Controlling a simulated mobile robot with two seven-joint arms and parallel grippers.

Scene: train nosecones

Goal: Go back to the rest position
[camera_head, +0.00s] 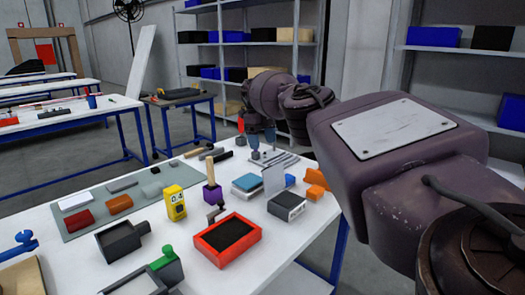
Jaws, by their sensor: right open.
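My right arm comes in from the right and reaches over the far right part of the white table (317,238). My right gripper (264,149) is small and far off, with its fingers pointing down above the far end of the table. It is open, and I see nothing held between its fingers. Small grey metal parts lie on the table just below it, and I cannot tell whether the fingertips touch them. My left gripper is not in view.
A grey mat (97,225) holds red, orange, white and grey blocks. A red tray (228,239), yellow block (175,203), purple holder (212,193), grey box (287,206) and orange part (316,184) crowd the table. Shelves (251,45) stand behind.

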